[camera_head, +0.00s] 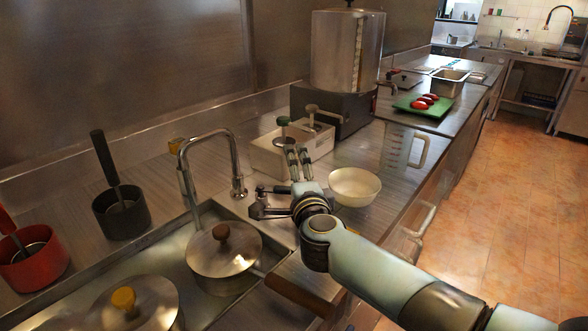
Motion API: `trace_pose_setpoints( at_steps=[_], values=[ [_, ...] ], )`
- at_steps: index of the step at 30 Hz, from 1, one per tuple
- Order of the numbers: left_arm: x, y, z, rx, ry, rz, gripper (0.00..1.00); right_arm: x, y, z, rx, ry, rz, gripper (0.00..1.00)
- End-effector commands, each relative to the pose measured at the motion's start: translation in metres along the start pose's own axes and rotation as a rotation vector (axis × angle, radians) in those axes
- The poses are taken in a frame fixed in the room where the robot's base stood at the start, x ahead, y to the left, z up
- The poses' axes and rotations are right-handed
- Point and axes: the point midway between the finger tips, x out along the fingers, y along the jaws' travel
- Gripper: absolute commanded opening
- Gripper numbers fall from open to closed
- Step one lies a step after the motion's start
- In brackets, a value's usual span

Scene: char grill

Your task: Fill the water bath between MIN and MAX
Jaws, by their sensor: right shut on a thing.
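The water bath (205,213) is a metal basin set into the counter. Its water level and any MIN and MAX marks cannot be made out. No stream can be made out under the spout. My right gripper (256,203) reaches in from the right. A lidded pot (222,262) and a second lid with a yellow knob (125,305) are at the basin. My left gripper is not in view.
A black pot (122,212) and a red pot (32,258) stand left. A white bowl (354,187), a clear measuring jug (398,148) and a box with pumps (266,157) are near my right wrist. A wooden handle (300,294) juts over the front edge.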

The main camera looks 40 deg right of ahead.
Motion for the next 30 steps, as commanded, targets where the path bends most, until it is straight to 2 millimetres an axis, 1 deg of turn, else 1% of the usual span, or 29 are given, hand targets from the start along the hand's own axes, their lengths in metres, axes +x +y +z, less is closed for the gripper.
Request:
trace_pose_setpoints(
  at_steps=[1,9,11,19,30],
  values=[
    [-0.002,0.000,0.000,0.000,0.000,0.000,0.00,-0.002,-0.009,0.001,-0.001,0.001,-0.015,0.73],
    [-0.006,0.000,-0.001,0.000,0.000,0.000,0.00,-0.023,-0.006,0.003,0.000,0.000,-0.014,0.65],
    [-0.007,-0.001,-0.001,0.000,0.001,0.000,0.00,-0.028,-0.004,0.003,0.001,0.000,-0.012,0.37],
    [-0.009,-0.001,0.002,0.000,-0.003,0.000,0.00,-0.050,0.001,0.004,0.003,-0.001,-0.005,0.37],
    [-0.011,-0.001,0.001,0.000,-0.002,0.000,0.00,-0.079,0.006,0.006,0.004,-0.001,-0.002,0.37]
  ],
)
